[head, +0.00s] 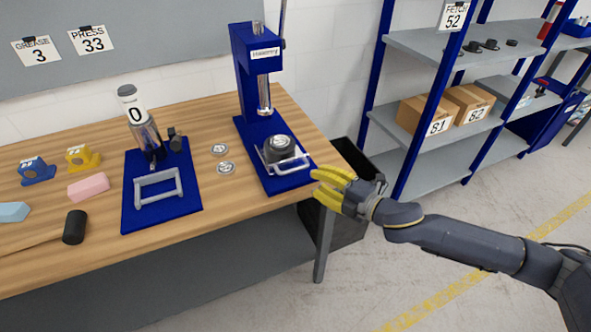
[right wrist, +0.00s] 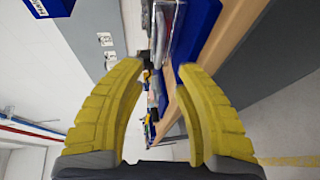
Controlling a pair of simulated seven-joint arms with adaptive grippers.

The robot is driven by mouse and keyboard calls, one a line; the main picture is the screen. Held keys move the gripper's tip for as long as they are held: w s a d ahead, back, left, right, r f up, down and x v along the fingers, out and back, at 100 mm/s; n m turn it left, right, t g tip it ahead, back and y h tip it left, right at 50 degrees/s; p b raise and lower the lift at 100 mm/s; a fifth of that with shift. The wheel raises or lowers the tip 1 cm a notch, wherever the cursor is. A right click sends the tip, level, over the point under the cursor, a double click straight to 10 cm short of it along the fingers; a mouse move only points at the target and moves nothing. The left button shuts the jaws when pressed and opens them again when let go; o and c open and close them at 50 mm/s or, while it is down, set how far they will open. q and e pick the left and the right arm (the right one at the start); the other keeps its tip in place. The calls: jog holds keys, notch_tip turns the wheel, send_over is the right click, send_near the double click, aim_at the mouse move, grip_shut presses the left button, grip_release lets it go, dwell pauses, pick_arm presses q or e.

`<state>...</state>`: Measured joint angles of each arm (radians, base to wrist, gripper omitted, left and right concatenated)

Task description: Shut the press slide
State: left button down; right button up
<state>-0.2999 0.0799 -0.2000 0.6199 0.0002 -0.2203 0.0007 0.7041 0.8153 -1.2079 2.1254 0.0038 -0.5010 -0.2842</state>
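The blue press (head: 256,50) stands at the right end of the wooden workbench, with a silver ram pointing down. On its blue base is a dark round piece with a silver top (head: 279,146). A pale frame with a handle bar (head: 285,166), which looks like the slide, sits around that piece and reaches to the base's front. My right gripper (head: 320,187) has yellow fingers. It is off the bench's right edge, right of the press base and apart from it. In the right wrist view its fingers (right wrist: 158,75) are spread and empty. My left gripper is out of view.
A second blue base (head: 189,206) with a cylinder and frame stands left of the press. Two silver discs (head: 222,158) lie between them. A dark bin (head: 345,226) is below the bench end. A shelf rack (head: 424,160) with boxes stands at right.

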aim_at(296, 170)
jog(key=x, duration=0.9)
jog(key=shift+a+f, duration=0.1)
jog(key=shift+c, duration=0.3)
grip_shut()
